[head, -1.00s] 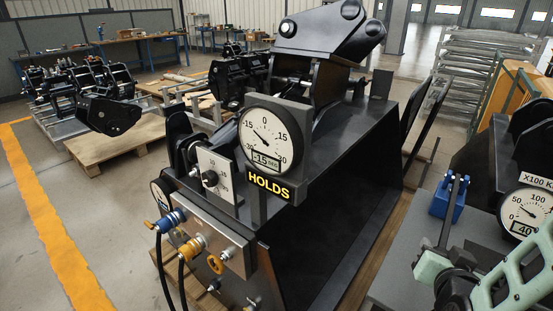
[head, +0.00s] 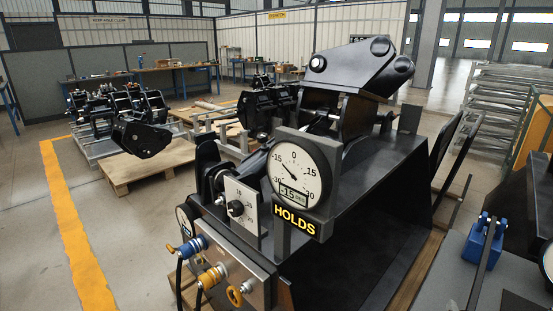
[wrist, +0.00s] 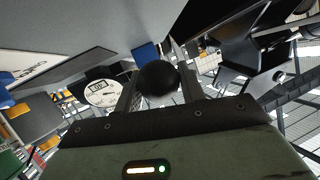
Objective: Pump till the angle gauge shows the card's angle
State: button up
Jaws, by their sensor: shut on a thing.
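The round angle gauge (head: 297,173) stands on the black machine in the head view. Its digital window appears to read -15 DEG, with the needle left of 0. A yellow-lettered HOLDS sign (head: 295,220) sits below it. A white plate with a black knob (head: 236,208) and printed numbers is left of the gauge; I cannot tell whether it is the card. In the wrist view my gripper (wrist: 157,82) is shut on a black ball knob (wrist: 157,77), apparently the pump handle's end. The gripper is outside the head view. A dark bar (head: 482,266) stands beside a blue block (head: 484,241).
A panel with blue (head: 193,246) and yellow (head: 212,276) hose couplings is at the machine's front. Another dial (wrist: 102,93) shows in the wrist view. A pallet with black attachments (head: 125,160) stands left; floor is open beside the yellow line (head: 72,235).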

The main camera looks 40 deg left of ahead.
jog(key=shift+r, duration=0.1)
jog(key=o, duration=1.2)
jog(key=shift+c, duration=0.2)
jog(key=v, duration=0.7)
jog(key=shift+p, duration=0.35)
